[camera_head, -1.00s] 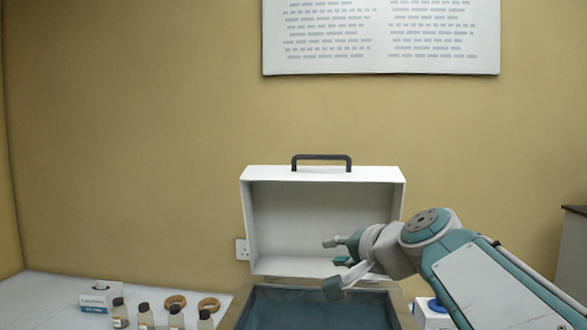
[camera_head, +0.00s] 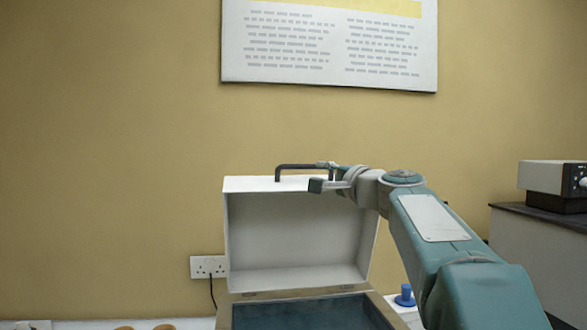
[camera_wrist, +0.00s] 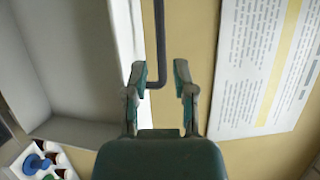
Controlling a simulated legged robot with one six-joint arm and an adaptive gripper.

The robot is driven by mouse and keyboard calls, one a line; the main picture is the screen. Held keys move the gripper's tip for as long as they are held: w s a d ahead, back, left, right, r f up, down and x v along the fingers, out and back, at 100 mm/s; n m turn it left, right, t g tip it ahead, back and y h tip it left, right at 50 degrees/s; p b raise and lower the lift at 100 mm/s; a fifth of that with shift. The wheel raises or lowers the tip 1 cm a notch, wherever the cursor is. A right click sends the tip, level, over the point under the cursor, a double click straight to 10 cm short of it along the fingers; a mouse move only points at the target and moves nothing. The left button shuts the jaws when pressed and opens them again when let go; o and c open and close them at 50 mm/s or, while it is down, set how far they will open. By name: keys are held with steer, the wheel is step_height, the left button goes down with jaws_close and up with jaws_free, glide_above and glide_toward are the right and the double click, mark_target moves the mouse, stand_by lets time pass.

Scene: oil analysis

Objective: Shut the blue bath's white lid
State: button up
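The white lid (camera_head: 295,235) stands open and upright at the back of the bath (camera_head: 300,313), which has a dark blue inside and a tan rim. The lid's dark handle (camera_head: 295,167) is on its top edge. My gripper (camera_head: 319,175) is at the right part of the handle, at the lid's top. In the wrist view my gripper (camera_wrist: 160,72) is open, with the handle (camera_wrist: 160,45) running between the fingertips in the picture. A gap shows on each side. The lid also shows in the wrist view (camera_wrist: 65,60). Contact is not visible.
A blue-topped item (camera_head: 404,297) stands right of the bath. A wall socket (camera_head: 208,267) with a cable is left of the lid. A grey cabinet (camera_head: 535,255) with a device (camera_head: 550,180) stands at the right. The wall in front carries a poster (camera_head: 330,45).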

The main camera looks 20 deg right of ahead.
mark_target(306, 169)
steer(key=w, duration=0.2)
steer(key=w+d, duration=0.1)
steer(key=w, duration=0.2)
steer(key=shift+d, duration=0.1)
steer(key=w+a, duration=0.2)
steer(key=w, duration=0.1)
steer(key=w+a, duration=0.1)
steer(key=shift+w+a+r, duration=0.1)
steer(key=shift+w+r, duration=0.05)
steer(key=shift+r, duration=0.15)
steer(key=shift+d, duration=0.9)
jaws_close()
steer(key=shift+a+f, duration=0.1)
steer(key=shift+a, duration=0.15)
